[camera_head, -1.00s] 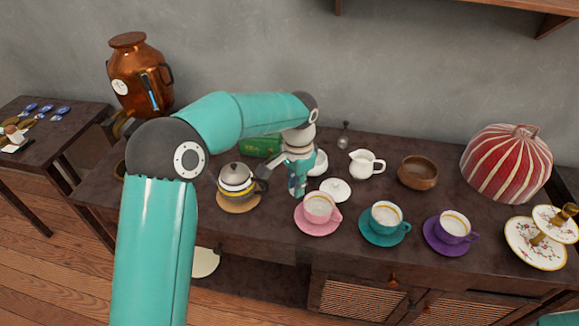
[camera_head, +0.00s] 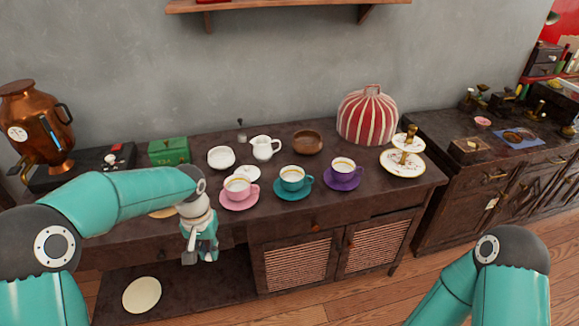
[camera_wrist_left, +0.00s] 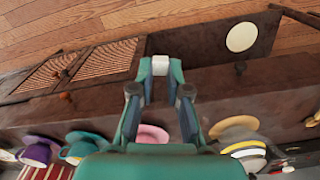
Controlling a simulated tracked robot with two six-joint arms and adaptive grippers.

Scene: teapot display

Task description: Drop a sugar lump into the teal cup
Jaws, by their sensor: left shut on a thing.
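The teal cup (camera_head: 292,178) stands upright on its teal saucer (camera_head: 293,194), between the pink and purple cups; it also shows at the lower left of the left wrist view (camera_wrist_left: 77,151). My left gripper (camera_head: 199,254) points down in front of the sideboard's front edge, left of and nearer than the teal cup. In the left wrist view it is shut on a small white sugar lump (camera_wrist_left: 160,66) at its fingertips. The open white sugar bowl (camera_head: 221,158) stands behind the pink cup, with its lid (camera_head: 249,173) beside it. My right gripper is out of view.
The pink cup (camera_head: 237,187) stands between my left gripper and the teal cup. The purple cup (camera_head: 343,169) is to the right. A milk jug (camera_head: 264,149), wooden bowl (camera_head: 307,142) and striped cosy (camera_head: 368,117) stand behind.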

